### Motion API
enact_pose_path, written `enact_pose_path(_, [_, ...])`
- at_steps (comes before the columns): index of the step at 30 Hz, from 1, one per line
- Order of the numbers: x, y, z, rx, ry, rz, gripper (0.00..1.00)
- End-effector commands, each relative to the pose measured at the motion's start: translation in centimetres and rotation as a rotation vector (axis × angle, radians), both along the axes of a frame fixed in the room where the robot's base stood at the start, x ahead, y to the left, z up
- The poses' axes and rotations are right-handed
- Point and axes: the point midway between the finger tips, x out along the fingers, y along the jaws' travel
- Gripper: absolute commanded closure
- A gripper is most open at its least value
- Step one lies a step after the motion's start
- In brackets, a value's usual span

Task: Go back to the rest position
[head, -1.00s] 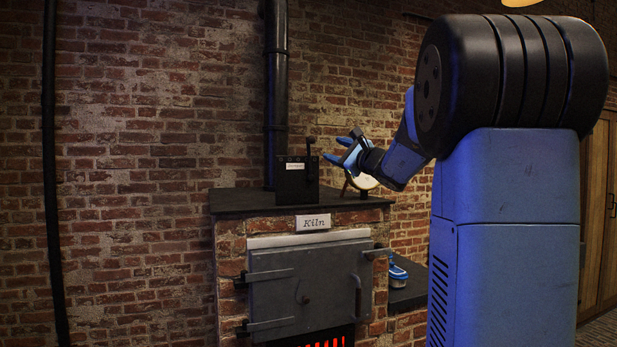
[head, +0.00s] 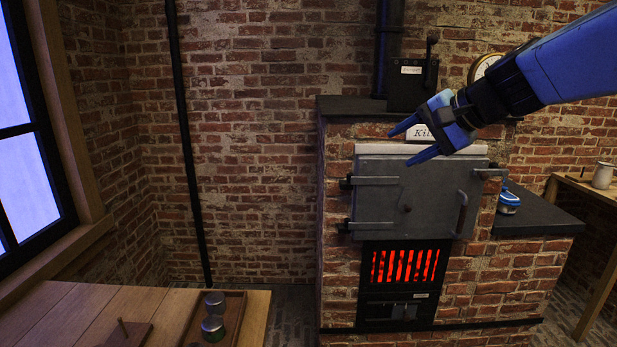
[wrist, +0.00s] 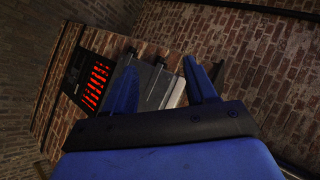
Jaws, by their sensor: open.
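My gripper (head: 415,143) is open and empty, with its two blue fingers apart and pointing left in the head view. It hangs in front of the kiln (head: 470,262), across the upper part of the iron door (head: 385,197), and partly hides the Kiln sign (head: 419,132). In the wrist view my gripper (wrist: 160,82) also shows open, with nothing between the fingers. The kiln's door and glowing red grate (wrist: 93,85) lie beyond it, tilted in that view. I cannot tell how far the fingers are from the kiln.
A wooden table (head: 75,300) stands at lower left, with a tray (head: 237,306) holding metal-topped jars (head: 213,328). A blue-topped item (head: 508,200) sits on the dark side ledge (head: 540,215). A black lever box (head: 412,85) stands on the kiln. A window is at left.

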Motion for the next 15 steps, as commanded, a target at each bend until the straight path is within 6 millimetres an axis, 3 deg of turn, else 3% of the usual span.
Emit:
enact_pose_path(3, [-4.0, 0.2, -3.0, -0.197, 0.013, 0.091, 0.44])
enact_pose_path(9, [-9.8, -1.2, -7.6, -0.538, 0.023, 0.236, 0.44])
enact_pose_path(15, [-13.4, -3.4, -10.3, -0.809, 0.022, 0.339, 0.44])
